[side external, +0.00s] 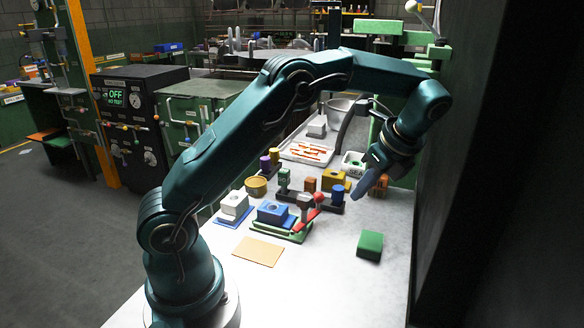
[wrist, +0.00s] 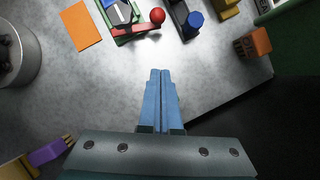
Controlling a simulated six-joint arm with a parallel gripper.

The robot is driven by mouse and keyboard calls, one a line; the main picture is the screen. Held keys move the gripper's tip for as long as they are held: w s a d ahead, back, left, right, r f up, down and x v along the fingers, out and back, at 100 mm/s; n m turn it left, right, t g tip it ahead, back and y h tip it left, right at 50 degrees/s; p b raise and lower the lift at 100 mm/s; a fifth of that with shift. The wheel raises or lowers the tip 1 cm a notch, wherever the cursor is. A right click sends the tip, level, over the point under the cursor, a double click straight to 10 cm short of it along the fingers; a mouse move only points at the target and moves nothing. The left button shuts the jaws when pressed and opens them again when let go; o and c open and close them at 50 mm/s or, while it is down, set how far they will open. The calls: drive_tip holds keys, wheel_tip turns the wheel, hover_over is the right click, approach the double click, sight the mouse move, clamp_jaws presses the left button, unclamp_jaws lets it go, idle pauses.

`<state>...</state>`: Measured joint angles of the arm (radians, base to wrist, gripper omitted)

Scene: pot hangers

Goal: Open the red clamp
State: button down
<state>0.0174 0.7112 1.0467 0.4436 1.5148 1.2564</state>
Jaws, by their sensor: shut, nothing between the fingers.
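The red clamp shows in the side view as a red lever (side external: 307,216) with a red ball knob at its upper end, on a green base (side external: 290,235) beside a blue block (side external: 270,212). In the wrist view its red arm (wrist: 133,30) and ball knob show at the top, left of centre. My gripper (side external: 357,199) is above the table to the right of the clamp, pointing down and to the left. In the wrist view my gripper (wrist: 160,72) has its blue fingers together and empty, apart from the knob.
A blue cylinder (side external: 337,192) stands close to the clamp, between it and my gripper. A green block (side external: 369,244) lies at the front right. A tan card (side external: 259,251) lies front left. The dark wall bounds the right. The front of the table is mostly clear.

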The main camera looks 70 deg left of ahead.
drive_tip(key=shift+v, duration=1.3)
drive_tip(key=shift+r, duration=0.1)
drive_tip(key=s+d+r+n+t+h, duration=0.2)
drive_tip(key=s+r+n+t, duration=0.15)
drive_tip(key=s+r, duration=0.6)
drive_tip(key=s+d+f+n+t+h, duration=0.3)
drive_tip(key=s+d+f+n, duration=0.3)
drive_tip(key=n, duration=0.5)
drive_tip(key=shift+s+f+n, duration=0.35)
drive_tip(key=shift+s+f, duration=0.3)
drive_tip(key=shift+s, duration=0.55)
